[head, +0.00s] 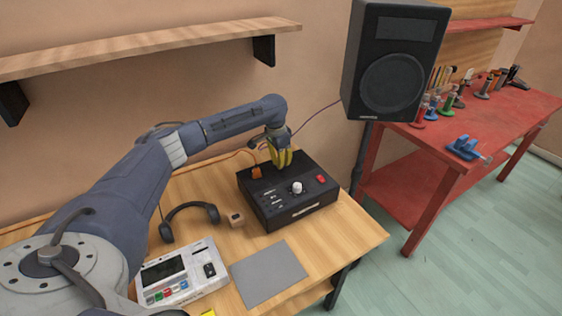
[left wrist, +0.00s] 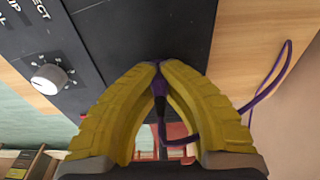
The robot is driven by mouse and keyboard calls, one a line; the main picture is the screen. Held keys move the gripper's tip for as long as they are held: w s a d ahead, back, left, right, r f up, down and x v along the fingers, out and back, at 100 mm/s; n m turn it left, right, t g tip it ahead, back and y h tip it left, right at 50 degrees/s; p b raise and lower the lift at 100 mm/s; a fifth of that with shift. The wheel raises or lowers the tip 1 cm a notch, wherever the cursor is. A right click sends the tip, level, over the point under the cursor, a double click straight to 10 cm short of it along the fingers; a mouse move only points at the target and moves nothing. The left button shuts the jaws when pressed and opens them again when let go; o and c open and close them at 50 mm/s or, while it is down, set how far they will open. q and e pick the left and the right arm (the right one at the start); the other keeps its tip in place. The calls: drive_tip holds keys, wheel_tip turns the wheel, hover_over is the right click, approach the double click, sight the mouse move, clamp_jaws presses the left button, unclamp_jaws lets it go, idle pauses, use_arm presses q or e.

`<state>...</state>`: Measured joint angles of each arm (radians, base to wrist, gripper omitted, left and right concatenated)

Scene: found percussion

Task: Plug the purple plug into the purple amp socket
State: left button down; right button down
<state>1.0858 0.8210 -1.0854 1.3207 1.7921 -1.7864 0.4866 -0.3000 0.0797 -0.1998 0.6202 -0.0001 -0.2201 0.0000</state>
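The black amp box (head: 285,205) stands on the wooden table, with a white knob (head: 297,188) and a red switch (head: 320,178) on top. My left gripper (head: 282,162) is over its back edge, yellow fingers pointing down. In the left wrist view the fingers (left wrist: 157,70) are closed around the purple plug (left wrist: 160,92), and its purple cable (left wrist: 265,92) loops off to the right. The fingertips are at the amp's dark surface (left wrist: 140,35). They hide the plug's tip and the purple socket, so I cannot tell whether it is inserted. My right gripper is not in view.
An orange plug (head: 256,173) is at the amp's back left. Headphones (head: 188,215), a small wooden block (head: 236,219), a grey mat (head: 268,274) and a white device with buttons (head: 183,275) lie in front. A black speaker (head: 393,62) stands to the right.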

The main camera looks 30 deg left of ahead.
use_arm(q)
drive_tip(key=shift+f, duration=0.35)
drive_tip(key=c, duration=1.5)
unclamp_jaws()
drive_tip(key=shift+r, duration=0.15)
drive_tip(key=r, duration=0.4)
drive_tip(key=s+r, duration=0.1)
drive_tip(key=r, duration=0.6)
drive_tip(key=shift+s+a+r, duration=0.15)
drive_tip(key=shift+a+r, duration=0.15)
drive_tip(key=shift+r, duration=0.05)
